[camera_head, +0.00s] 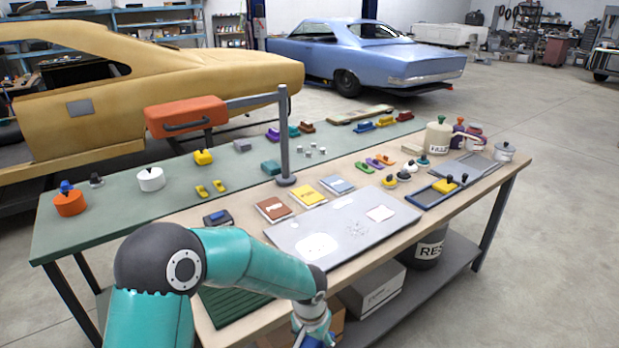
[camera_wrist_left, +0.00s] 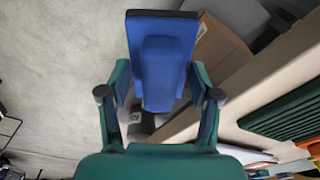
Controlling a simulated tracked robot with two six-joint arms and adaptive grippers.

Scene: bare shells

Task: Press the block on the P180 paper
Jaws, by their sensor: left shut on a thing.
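My left gripper (camera_head: 315,335) is low in front of the table's near edge in the head view, mostly cut off by the picture's bottom. In the left wrist view my left gripper (camera_wrist_left: 160,100) is shut on the handle of a blue block (camera_wrist_left: 160,35) with a dark strip along its far edge. The block is held over the floor beside the bench. Three paper packs lie in a row on the table: a red-brown one (camera_head: 273,208), a yellow one (camera_head: 307,195) and a blue-grey one (camera_head: 337,185). Their labels are too small to read. My right gripper is out of view.
A grey panel (camera_head: 395,235) with pale patches lies near the front edge. A dark green ribbed mat (camera_head: 232,305) is left of it. A grey post (camera_head: 284,140) holding an orange box (camera_head: 186,115) stands behind the packs. Cardboard boxes sit below the tabletop.

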